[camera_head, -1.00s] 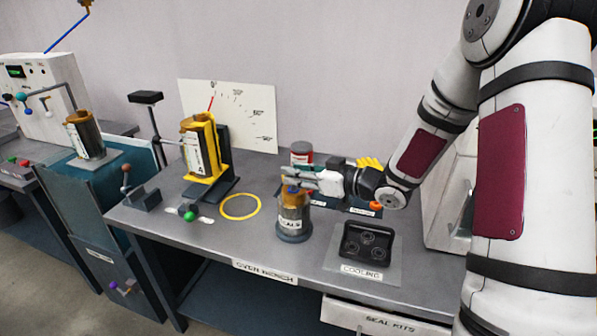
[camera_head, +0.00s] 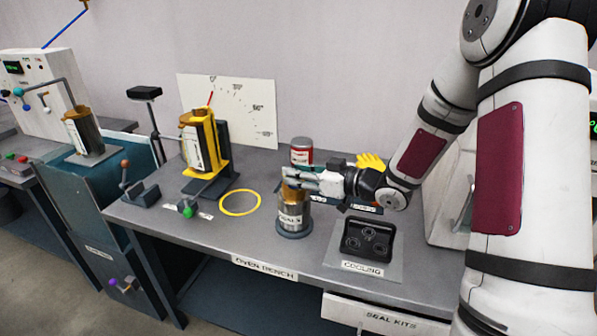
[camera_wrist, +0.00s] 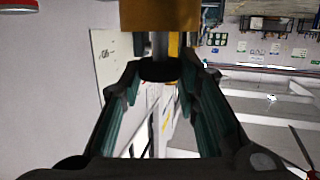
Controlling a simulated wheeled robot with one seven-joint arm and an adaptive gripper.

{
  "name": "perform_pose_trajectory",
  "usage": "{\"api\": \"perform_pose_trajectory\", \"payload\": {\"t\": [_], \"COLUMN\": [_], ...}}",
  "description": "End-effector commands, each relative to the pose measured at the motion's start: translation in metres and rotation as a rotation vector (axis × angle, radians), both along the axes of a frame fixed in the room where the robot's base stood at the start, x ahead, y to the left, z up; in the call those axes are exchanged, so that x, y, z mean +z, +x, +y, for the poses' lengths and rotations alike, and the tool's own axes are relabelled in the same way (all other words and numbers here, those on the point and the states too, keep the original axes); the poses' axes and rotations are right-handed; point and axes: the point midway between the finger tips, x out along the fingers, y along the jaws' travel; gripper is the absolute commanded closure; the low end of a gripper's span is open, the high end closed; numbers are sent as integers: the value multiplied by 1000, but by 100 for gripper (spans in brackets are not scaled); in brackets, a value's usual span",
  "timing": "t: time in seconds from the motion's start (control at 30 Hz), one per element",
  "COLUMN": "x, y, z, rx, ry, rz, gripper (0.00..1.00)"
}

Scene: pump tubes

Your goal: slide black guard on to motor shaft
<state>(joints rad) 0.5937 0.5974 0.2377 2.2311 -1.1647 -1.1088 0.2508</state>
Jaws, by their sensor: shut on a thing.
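My gripper (camera_head: 288,176) reaches left across the bench, just above a silver can with a brass-coloured top (camera_head: 292,214) and a label that seems to read SEALS. In the wrist view my gripper (camera_wrist: 160,75) has its fingertips on a dark round piece, which looks like the black guard (camera_wrist: 160,70). A brass-coloured block (camera_wrist: 160,15) fills the top middle, with a grey shaft-like part (camera_wrist: 160,45) between it and the guard. I cannot tell whether the guard is around that part. In the head view the guard is hidden or too small to make out.
A yellow stand (camera_head: 222,142) holds a labelled cylinder left of the can. A yellow ring (camera_head: 240,202) lies flat between them. A red-and-grey can (camera_head: 301,152) stands behind my gripper. A black cooling tray (camera_head: 367,240) is at front right. Bare bench shows around the yellow ring.

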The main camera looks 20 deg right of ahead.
Motion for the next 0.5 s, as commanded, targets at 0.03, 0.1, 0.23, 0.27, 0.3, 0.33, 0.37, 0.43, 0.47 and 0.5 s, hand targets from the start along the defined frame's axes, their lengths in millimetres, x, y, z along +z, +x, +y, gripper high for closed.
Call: {"api": "perform_pose_trajectory", "payload": {"t": [0.03, 0.1, 0.23, 0.27, 0.3, 0.33, 0.37, 0.43, 0.47, 0.5], "x": [-2, -3, -6, -7, -8, -8, -9, -11, -11, -11], "y": [0, 0, 0, 0, 0, 0, 0, 0, 0, 0], "z": [0, 0, 0, 0, 0, 0, 0, 0, 0, 0], "rx": [0, 0, 0, 0, 0, -1, -1, -1, -1, -1], "ry": [0, 0, 0, 0, 0, 0, 0, 0, 0, 0], "rz": [0, 0, 0, 0, 0, 0, 0, 0, 0, 0], "gripper": [87, 87, 87, 87, 87, 87, 87, 87, 87, 66]}}
